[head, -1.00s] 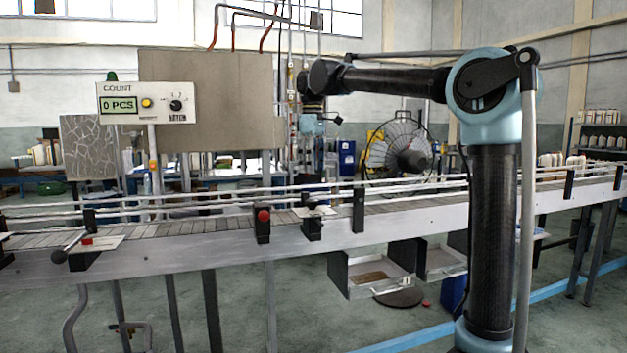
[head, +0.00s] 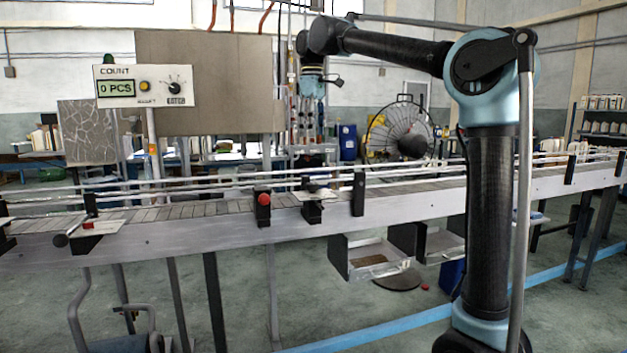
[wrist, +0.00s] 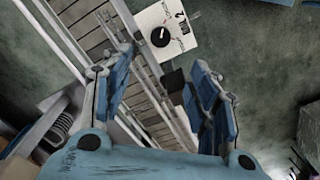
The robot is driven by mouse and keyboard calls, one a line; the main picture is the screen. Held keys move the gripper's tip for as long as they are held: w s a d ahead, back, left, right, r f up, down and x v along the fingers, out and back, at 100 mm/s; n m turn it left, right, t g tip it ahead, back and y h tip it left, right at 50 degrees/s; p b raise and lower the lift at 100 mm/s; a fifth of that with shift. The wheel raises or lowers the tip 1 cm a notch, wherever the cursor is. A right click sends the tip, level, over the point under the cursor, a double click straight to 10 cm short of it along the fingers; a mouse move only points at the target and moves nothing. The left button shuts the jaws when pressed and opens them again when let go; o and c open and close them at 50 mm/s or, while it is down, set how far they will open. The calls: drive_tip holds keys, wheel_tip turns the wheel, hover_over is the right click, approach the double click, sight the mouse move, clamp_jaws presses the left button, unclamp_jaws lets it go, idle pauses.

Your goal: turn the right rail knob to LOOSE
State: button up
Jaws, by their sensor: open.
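The right rail knob (head: 316,185) sits with its pale plate on a black bracket at the conveyor's near rail, in the middle of the head view. In the wrist view, a dark round knob (wrist: 160,37) with a light pointer mark sits on a white lettered plate (wrist: 178,22), beyond the fingertips. The lettering is too small to read. My gripper (wrist: 160,62) is open and empty, its two blue fingers wide apart, with the knob clear of them. In the head view my wrist hangs above the rail and the fingers are hard to pick out.
The conveyor (head: 150,238) with guard rails runs across the head view. A red button (head: 264,199) on a black block stands left of the knob. A left rail clamp (head: 88,226) and a count panel (head: 145,86) are further left. Open trays (head: 375,260) hang below.

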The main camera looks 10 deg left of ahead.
sight(313, 183)
wheel_tip(313, 183, down, 17)
drive_tip(key=shift+r, duration=0.2)
idle(0.4)
drive_tip(key=c, duration=1.1)
